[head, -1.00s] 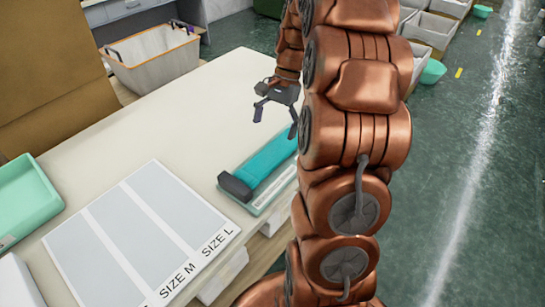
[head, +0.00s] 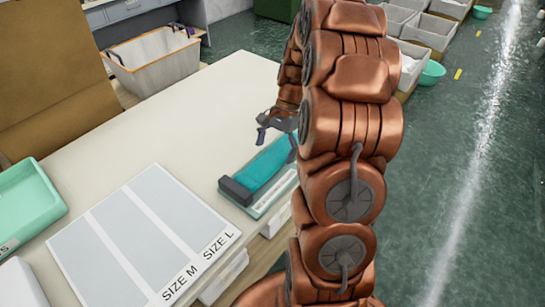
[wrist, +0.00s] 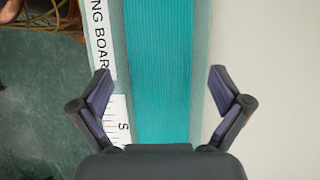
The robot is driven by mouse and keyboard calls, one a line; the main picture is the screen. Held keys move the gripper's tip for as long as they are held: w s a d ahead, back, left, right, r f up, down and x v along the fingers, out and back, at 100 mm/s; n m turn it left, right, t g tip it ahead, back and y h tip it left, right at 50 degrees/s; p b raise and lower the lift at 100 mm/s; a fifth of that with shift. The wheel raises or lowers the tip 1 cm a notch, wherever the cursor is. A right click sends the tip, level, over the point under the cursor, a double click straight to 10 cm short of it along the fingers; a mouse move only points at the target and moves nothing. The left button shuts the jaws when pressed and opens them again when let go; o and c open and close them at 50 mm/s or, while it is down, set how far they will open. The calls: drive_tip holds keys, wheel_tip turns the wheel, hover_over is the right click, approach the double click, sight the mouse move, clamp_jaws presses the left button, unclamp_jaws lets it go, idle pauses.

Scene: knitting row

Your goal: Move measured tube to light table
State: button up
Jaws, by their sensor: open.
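The teal ribbed tube (head: 264,168) lies flat along a pale green measuring board (head: 287,193) near the table's right edge. A dark block (head: 235,190) sits at the tube's near end. In the wrist view the tube (wrist: 159,70) runs up between my fingers, with printed board lettering (wrist: 101,35) to its left. My gripper (head: 277,146) is open above the tube's far part; its fingers (wrist: 160,86) stand either side of the tube, with no visible contact. My arm hides part of the far end. I cannot tell which surface is the light table.
A white panel (head: 190,229) with grey strips marked SIZE M and SIZE L lies on the cream table (head: 150,135). A green tray (head: 61,212) is at left. A bin (head: 160,75) stands beyond the table. Table between panel and board is clear.

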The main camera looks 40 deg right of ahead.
drive_tip(key=shift+s+a+f, duration=0.1)
drive_tip(key=shift+a+f, duration=0.2)
drive_tip(key=shift+f, duration=0.25)
drive_tip(key=c, duration=1)
drive_tip(key=shift+r, duration=0.1)
drive_tip(key=shift+c, duration=0.2)
